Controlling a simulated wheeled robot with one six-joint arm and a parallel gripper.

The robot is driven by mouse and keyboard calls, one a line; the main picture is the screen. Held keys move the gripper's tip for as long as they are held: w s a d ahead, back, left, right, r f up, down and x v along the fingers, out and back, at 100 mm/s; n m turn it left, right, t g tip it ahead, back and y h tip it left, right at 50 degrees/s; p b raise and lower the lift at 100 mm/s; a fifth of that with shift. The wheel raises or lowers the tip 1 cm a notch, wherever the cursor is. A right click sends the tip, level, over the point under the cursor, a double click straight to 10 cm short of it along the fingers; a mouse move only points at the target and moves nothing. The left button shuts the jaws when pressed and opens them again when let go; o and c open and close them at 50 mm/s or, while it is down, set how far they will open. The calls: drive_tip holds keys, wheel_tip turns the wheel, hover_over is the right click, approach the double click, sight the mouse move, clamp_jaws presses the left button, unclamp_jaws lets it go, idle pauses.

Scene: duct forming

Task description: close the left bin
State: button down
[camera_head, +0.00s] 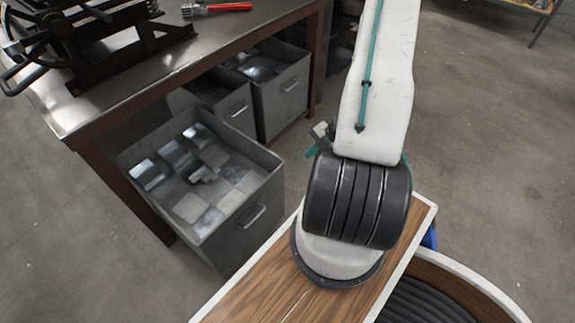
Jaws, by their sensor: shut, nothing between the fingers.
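The left bin (247,231) is a grey metal drawer-like bin under the left end of the workbench. It is pulled well out past the bench's front edge, and its open top shows. Several flat grey and shiny metal pieces lie inside. Its front has a bar handle (254,217), facing lower right. My arm stands to the right of the bin, apart from it in the picture. Small grey and teal parts show beside my arm, but I cannot make out gripper fingers among them. My gripper is not clearly in view.
A middle bin (238,112) and a right bin (286,92) sit farther back under the workbench (215,45). A dark machine (75,40) and a red-handled tool (228,7) are on top. Open concrete floor (480,130) lies to the right.

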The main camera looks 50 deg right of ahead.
drive_tip(key=s+f+m, duration=0.1)
approach(279, 171)
wheel_tip(279, 171, down, 4)
drive_tip(key=s+a, duration=0.2)
drive_tip(key=shift+w+f, duration=0.15)
drive_tip(key=shift+w, duration=1.8)
